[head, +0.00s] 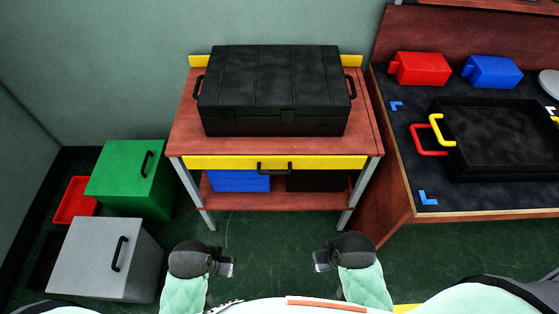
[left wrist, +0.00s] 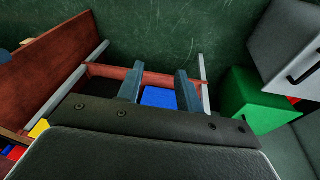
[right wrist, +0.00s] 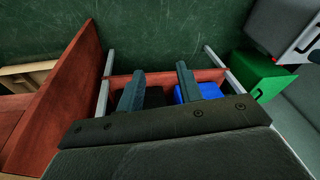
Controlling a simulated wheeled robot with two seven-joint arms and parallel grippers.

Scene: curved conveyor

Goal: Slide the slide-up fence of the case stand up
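The case stand (head: 178,125) is a red-brown wooden table on grey legs, in the middle of the head view. A yellow fence (head: 220,162) with a black handle (head: 274,168) runs across its front edge, below the tabletop. A large black case (head: 275,92) lies on the tabletop behind it. My left gripper (head: 228,267) and right gripper (head: 319,262) are low in front of the stand, apart from it and empty. The fingers of the left gripper (left wrist: 158,85) and the right gripper (right wrist: 160,88) stand apart in the wrist views.
A blue box (head: 238,181) and a black box (head: 312,182) sit on the lower shelf. Green (head: 118,185) and grey (head: 95,255) boxes and a red tray (head: 75,198) stand at left. A workbench (head: 410,175) with a black tray (head: 495,135) stands at right. The floor before the stand is clear.

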